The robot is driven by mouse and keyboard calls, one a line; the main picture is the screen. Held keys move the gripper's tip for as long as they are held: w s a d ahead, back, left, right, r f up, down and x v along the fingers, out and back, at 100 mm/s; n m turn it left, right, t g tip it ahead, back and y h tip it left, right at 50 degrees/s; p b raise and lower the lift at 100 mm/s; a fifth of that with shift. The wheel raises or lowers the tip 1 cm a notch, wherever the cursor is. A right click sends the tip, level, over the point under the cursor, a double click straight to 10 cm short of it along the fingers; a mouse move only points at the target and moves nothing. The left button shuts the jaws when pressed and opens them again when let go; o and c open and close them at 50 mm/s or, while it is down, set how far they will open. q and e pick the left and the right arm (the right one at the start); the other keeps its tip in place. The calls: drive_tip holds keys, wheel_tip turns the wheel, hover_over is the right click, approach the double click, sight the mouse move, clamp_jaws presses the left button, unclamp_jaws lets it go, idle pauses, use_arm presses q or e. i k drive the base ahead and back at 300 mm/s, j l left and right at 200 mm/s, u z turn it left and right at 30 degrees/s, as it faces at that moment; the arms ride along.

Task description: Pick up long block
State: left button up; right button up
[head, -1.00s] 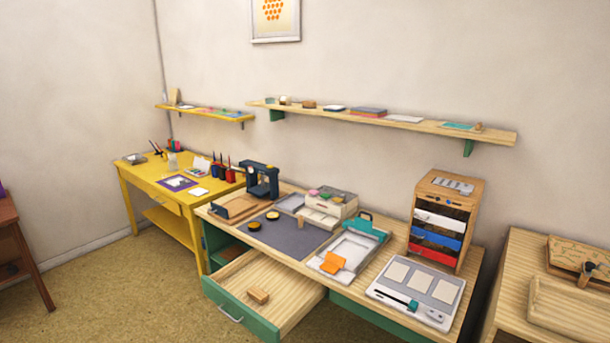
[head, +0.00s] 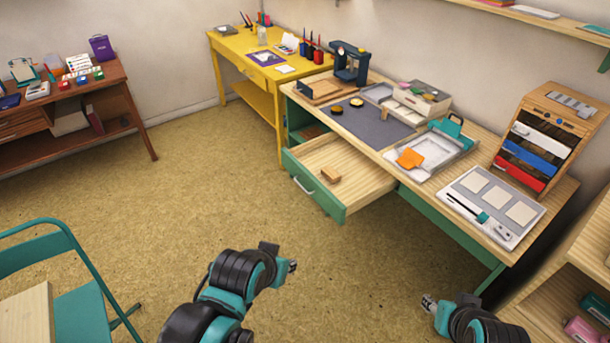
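A small wooden block (head: 330,175) lies in the open drawer (head: 360,200) of the green and wood desk; it is the only loose block I see there. My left gripper (head: 291,266) is over the floor in front of the drawer, apart from it. My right gripper (head: 429,302) is low at the right, in front of the desk and apart from it. Both grippers are small and partly hidden by my arms, so I cannot tell whether their fingers are open or shut.
The desk top (head: 400,155) holds a dark mat (head: 373,124), trays and a drawer organizer (head: 550,136). A yellow table (head: 268,75) stands behind left, and a brown desk (head: 115,95) far left. A teal chair (head: 85,310) is at lower left. The middle floor is clear.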

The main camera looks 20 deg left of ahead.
sight(333, 177)
drive_tip(key=i+z, duration=0.15)
drive_tip(key=i, duration=0.25)
drive_tip(key=i+j+z, duration=0.2)
drive_tip(key=i, duration=0.15)
drive_tip(key=i+j+z, duration=0.15)
drive_tip(key=i, duration=0.2)
